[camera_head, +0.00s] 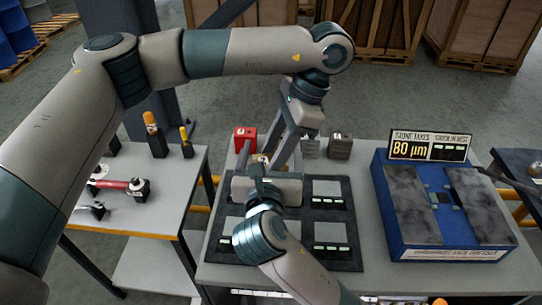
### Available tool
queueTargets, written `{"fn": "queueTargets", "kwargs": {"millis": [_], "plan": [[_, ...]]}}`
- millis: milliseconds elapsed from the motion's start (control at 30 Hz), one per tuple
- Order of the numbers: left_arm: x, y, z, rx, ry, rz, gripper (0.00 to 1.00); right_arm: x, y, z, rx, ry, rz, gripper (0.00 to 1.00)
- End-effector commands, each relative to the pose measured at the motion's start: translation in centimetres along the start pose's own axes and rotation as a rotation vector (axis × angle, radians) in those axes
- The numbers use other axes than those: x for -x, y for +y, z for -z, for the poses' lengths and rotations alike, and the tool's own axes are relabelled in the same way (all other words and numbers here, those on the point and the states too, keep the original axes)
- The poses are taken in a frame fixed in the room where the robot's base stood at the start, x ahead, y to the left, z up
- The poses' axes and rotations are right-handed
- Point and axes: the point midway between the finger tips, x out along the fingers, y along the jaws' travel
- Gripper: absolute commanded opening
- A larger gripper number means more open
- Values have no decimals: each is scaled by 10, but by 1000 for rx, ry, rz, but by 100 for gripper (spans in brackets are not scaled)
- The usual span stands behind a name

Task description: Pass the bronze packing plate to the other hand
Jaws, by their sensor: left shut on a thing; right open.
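My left arm comes in from the left, bends at the top and reaches down to the middle. My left gripper (274,161) is shut on the bronze packing plate (259,158), of which only a small tan part shows between the fingers. My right arm rises from the bottom. My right gripper (266,168) is open, its fingers pointing away from me, close to the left gripper's fingertips and the plate. Whether the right fingers touch the plate, I cannot tell. Both grippers are above the dark tray (335,262).
The tray has grey pockets with lit marks and lies on a grey table. Behind it stand a red block (245,135) and a grey-brown block (340,147). On the right is a blue fixture (450,245) with an 80 µm display (430,147). A tool table (150,215) stands left.

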Motion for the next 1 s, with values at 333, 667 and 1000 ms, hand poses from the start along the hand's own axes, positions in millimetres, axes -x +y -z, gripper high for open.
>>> {"fn": "queueTargets", "kwargs": {"millis": [333,667,1000], "plan": [[1,0,0,0,0,1,0,0,0,0,0,0,0,60],[1,0,0,1,0,1,61,0,0,-2,-2,-3,0,20],[2,0,-2,8,0,-2,61,0,0,-2,-2,-3,-1,20]]}}
